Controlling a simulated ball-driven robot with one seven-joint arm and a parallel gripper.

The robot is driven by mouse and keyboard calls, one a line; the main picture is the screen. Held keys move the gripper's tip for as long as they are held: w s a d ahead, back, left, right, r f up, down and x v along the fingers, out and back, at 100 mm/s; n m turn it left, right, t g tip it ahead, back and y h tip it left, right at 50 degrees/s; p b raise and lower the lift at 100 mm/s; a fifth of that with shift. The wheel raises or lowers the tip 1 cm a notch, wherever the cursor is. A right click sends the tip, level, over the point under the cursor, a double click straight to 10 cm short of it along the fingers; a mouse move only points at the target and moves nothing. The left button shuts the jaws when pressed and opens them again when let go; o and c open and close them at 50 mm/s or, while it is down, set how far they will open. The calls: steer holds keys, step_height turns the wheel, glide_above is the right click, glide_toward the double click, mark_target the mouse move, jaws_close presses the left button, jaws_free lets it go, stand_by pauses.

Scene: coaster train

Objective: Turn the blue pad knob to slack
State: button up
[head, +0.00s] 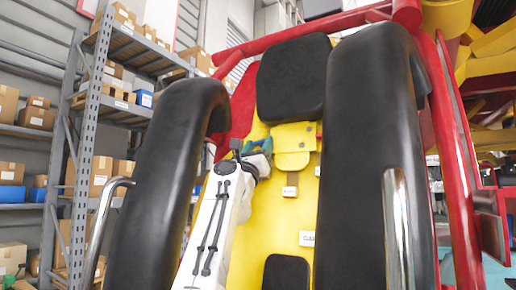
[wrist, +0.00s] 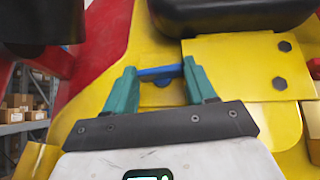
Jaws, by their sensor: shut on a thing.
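The blue pad knob (wrist: 160,73) shows in the wrist view as a short blue bar lying nearly level against the yellow seat back. My gripper (wrist: 158,80) has its two teal fingers at either end of the bar and is shut on it. In the head view my gripper (head: 258,147) reaches the seat back just below the black head pad (head: 292,78). The knob is too small and covered to make out there. Any slack marking cannot be read in either view.
Two thick black restraints (head: 160,190) and (head: 375,160) flank my arm closely, with metal grab bars on them. A yellow bracket plate (wrist: 235,65) with dark bolts is just right of my fingers. Shelves with boxes (head: 98,175) stand at the left.

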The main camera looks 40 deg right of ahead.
steer(key=n+t+y, duration=0.2)
steer(key=n+y, duration=0.1)
steer(key=n, duration=0.1)
steer(key=n+t+y, duration=0.3)
steer(key=n, duration=0.1)
steer(key=n+t+y, duration=0.3)
steer(key=n+y, duration=0.1)
steer(key=shift+s+d+r+n, duration=0.2)
steer(key=shift+s+n, duration=0.1)
steer(key=shift+s, duration=0.1)
steer(key=n+y, duration=0.5)
steer(key=n, duration=0.1)
steer(key=shift+s+d+r+y, duration=0.1)
steer(key=shift+s+r+y, duration=0.1)
steer(key=shift+y, duration=0.2)
steer(key=shift+r+n+g+y, duration=0.1)
steer(key=shift+n+g+y, duration=0.2)
steer(key=shift+n+y, duration=0.8)
steer(key=o, duration=0.8)
steer(key=shift+c, duration=0.2)
